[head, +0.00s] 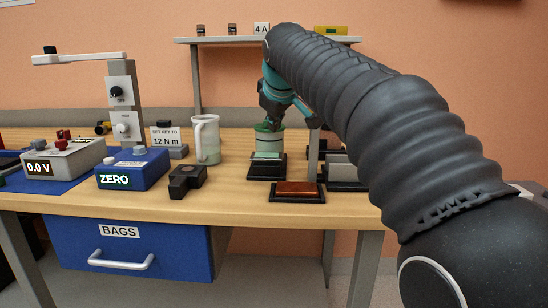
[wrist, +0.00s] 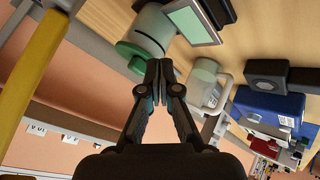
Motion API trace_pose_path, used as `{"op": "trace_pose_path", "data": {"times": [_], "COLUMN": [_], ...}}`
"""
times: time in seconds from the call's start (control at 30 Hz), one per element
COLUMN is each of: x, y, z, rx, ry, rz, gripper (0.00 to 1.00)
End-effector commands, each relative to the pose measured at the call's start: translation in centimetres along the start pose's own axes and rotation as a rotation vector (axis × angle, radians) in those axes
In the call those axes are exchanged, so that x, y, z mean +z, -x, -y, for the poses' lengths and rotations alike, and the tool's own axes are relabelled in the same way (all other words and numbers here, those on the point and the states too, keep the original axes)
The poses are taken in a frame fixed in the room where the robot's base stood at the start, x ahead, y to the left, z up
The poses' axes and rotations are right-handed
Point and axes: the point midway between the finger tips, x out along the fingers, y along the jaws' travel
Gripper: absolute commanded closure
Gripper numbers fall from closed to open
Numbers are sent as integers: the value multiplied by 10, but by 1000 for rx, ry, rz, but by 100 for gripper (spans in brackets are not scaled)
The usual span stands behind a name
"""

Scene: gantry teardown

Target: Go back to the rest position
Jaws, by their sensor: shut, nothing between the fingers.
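My gripper (head: 268,118) is at the end of my black-sleeved arm, above the back part of the workbench (head: 232,188). In the wrist view its two fingertips (wrist: 159,72) are together and nothing shows between them. Just below it in the head view stands a pale cylinder (head: 269,146) with a green top. The cylinder also shows beside the fingertips in the wrist view (wrist: 158,28); I cannot tell whether they touch it. My arm hides the right part of the bench.
A translucent mug (head: 207,140), a blue ZERO box (head: 133,170), a grey meter (head: 65,160) and a tall grey stand (head: 125,105) are on the left. A dark block (head: 187,180) and a brown-topped tray (head: 297,191) are near the front. A shelf (head: 225,40) runs behind.

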Motion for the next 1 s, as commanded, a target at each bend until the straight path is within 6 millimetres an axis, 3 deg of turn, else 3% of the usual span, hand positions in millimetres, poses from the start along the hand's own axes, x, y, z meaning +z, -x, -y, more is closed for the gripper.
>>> {"op": "trace_pose_path", "data": {"times": [0.17,0.37,0.57,0.8,1.0], "x": [74,162,253,356,408], "y": [27,49,64,69,65], "z": [12,44,94,168,213], "rx": [-12,-23,-27,-22,-18], "ry": [-142,-319,-499,-714,-827], "rz": [56,119,184,258,297], "gripper": [100,100,100,100,100]}}
